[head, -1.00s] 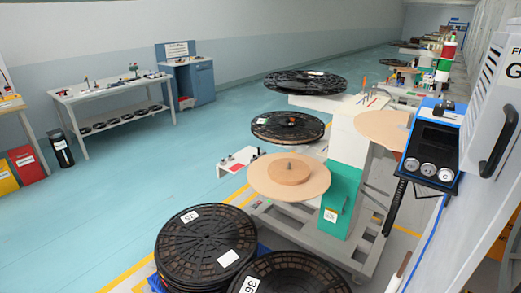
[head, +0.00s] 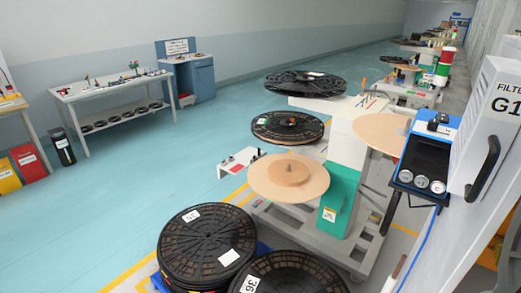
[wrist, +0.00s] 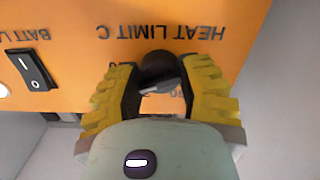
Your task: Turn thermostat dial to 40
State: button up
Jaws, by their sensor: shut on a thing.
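In the wrist view, a black dial (wrist: 158,66) sits on an orange panel (wrist: 85,48), under upside-down lettering that reads "HEAT LIMIT C". A grey pointer-like bar shows on the dial, but the scale marks around it are mostly hidden by my fingers, so I cannot read its setting. My gripper (wrist: 160,88), with yellow ribbed fingers and dark inner pads, is shut on the dial from both sides. The head view shows neither the dial nor my gripper.
A black rocker switch (wrist: 33,68) is left of the dial on the panel. In the head view, a white cabinet (head: 490,125) with a black handle stands right, near a blue gauge box (head: 428,155). Black reels (head: 205,243) stand in front.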

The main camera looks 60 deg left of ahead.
jog(key=shift+f+m+p, duration=0.15)
jog(key=shift+m+p, duration=0.5)
jog(key=shift+m, duration=1.65)
jog(key=o, duration=1.2)
jog(key=v, duration=1.2)
jog(key=shift+s, duration=0.1)
